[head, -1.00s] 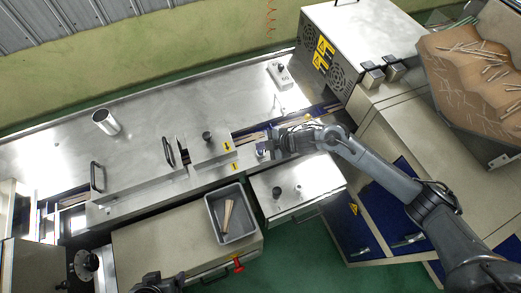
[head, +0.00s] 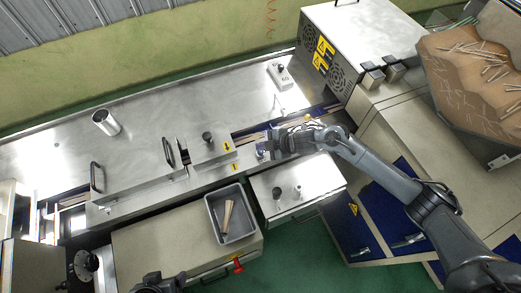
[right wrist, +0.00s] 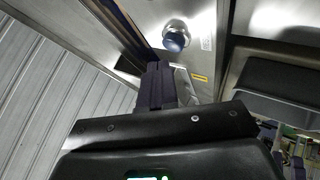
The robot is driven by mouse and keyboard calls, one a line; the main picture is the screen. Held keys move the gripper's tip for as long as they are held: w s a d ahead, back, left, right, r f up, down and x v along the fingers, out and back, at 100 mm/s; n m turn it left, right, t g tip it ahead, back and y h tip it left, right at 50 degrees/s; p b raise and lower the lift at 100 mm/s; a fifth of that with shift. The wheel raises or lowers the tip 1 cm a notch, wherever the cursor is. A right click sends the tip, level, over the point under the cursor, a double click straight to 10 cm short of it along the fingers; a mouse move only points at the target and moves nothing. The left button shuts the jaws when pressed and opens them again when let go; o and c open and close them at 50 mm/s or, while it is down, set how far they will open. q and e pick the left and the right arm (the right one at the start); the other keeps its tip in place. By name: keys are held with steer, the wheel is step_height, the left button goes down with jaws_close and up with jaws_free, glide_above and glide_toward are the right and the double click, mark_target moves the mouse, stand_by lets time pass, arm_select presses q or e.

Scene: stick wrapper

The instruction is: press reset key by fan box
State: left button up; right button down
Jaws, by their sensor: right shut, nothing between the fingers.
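The fan box (head: 365,35), a metal cabinet with round fan grilles and yellow warning labels, stands at the upper right of the head view. My right gripper (head: 268,147) is left of and below it, over the machine's slot. In the right wrist view its dark fingers (right wrist: 158,85) are together and empty. A round blue button (right wrist: 175,40) on a metal panel, with a yellow label below it, shows just beyond the fingertips; contact cannot be told. I cannot read whether it is the reset key. A dark part of my left arm shows at the bottom edge; its fingers are unclear.
A small control box (head: 280,75) sits on the steel table left of the fan box. A grey bin (head: 241,236) with sticks, a steel cylinder (head: 106,122) and handled covers are further left.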

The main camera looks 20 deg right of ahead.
stand_by(0.5)
steer(key=shift+f, duration=0.15)
steer(key=shift+f, duration=0.3)
stand_by(0.3)
steer(key=shift+f+b, duration=0.45)
steer(key=shift+f, duration=0.05)
stand_by(0.5)
steer(key=shift+r, duration=0.2)
steer(key=shift+r+p, duration=0.75)
steer(key=shift+p, duration=0.2)
